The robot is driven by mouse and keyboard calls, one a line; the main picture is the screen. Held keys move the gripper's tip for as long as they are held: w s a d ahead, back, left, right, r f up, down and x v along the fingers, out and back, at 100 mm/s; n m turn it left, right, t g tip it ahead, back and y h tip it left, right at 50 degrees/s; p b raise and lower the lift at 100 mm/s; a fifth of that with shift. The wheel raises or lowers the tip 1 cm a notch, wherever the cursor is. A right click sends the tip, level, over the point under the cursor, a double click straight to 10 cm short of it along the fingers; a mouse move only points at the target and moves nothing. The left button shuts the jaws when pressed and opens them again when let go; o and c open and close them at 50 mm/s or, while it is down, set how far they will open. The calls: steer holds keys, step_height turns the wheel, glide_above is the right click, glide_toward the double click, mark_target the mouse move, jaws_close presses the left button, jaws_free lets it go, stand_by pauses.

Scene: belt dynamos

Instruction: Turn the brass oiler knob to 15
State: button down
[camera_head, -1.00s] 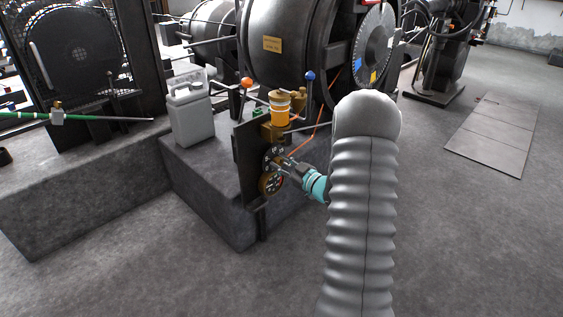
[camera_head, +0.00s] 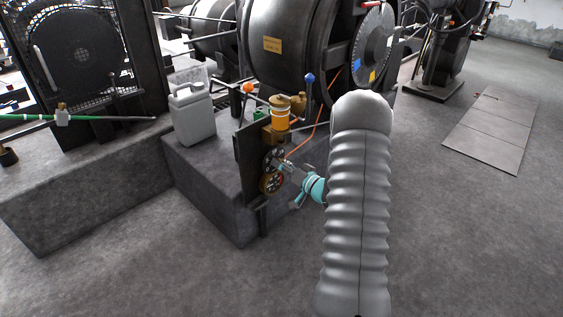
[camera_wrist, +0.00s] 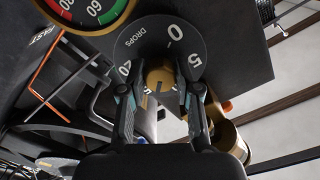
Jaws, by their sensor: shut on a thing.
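The brass knob (camera_wrist: 160,76) sits in the middle of a dark round dial (camera_wrist: 135,62) in the wrist view. The dial is lettered DROPS and shows 0, 5 and a partly covered 20; its lower part is hidden behind my fingers. A dark mark on the knob faces down toward my palm; the number there is hidden. My gripper (camera_wrist: 160,88) is shut on the knob, one finger on each side. In the head view, my gripper (camera_head: 285,167) reaches the dark panel (camera_head: 248,160) below the amber and brass oiler (camera_head: 280,117).
A round gauge (camera_wrist: 85,12) with green and red bands is close beside the dial. Levers with an orange ball (camera_head: 248,88) and a blue ball (camera_head: 310,77) rise by the oiler. A grey jug (camera_head: 192,115) stands left on the plinth.

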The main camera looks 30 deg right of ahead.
steer(key=shift+m+p, duration=0.4)
steer(key=shift+m, duration=0.6)
steer(key=c, duration=0.8)
jaws_free()
steer(key=v, duration=1.2)
